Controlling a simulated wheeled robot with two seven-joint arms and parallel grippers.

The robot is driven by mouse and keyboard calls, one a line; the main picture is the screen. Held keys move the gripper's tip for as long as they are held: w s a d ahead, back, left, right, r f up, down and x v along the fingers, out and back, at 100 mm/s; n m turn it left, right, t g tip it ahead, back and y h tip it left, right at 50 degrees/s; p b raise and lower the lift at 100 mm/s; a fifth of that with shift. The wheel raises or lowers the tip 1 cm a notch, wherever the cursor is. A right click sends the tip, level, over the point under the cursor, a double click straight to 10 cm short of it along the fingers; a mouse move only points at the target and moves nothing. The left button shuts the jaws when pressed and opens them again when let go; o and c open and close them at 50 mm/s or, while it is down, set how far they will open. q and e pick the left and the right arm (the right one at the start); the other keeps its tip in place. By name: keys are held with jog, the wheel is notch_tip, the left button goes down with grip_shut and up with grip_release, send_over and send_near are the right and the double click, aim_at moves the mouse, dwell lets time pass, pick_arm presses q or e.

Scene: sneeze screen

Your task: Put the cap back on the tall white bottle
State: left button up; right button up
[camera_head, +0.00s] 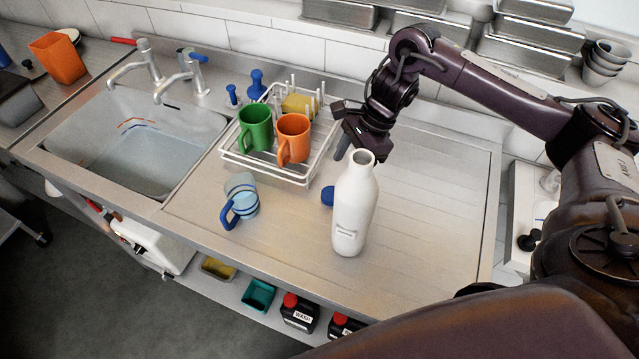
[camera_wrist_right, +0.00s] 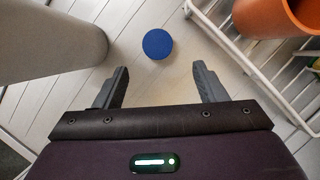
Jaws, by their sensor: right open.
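The tall white bottle (camera_head: 354,205) stands upright on the ribbed steel drainboard, with its dark mouth open at the top. It also shows at the upper left of the right wrist view (camera_wrist_right: 50,40). The blue cap (camera_head: 327,196) lies on the drainboard just left of the bottle, partly hidden by it. In the right wrist view the round cap (camera_wrist_right: 157,44) lies beyond and between the fingertips. My right gripper (camera_wrist_right: 162,80) is open and empty, above the board behind the bottle. My left gripper is not in view.
A white wire dish rack (camera_head: 265,176) with a green mug (camera_head: 256,127) and an orange mug (camera_head: 293,138) stands left of my right gripper. The drainboard (camera_head: 430,215) right of the bottle is clear.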

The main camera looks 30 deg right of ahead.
aim_at(331, 193)
jog(key=shift+x, duration=1.3)
jog(key=shift+s, duration=0.1)
jog(key=shift+s+a+f, duration=0.1)
jog(key=shift+a+f, duration=0.1)
jog(key=shift+a+p+x, duration=0.25)
jog(key=shift+p+x, duration=0.2)
jog(key=shift+x, duration=1.8)
jog(key=shift+r, duration=0.1)
jog(key=c, duration=1)
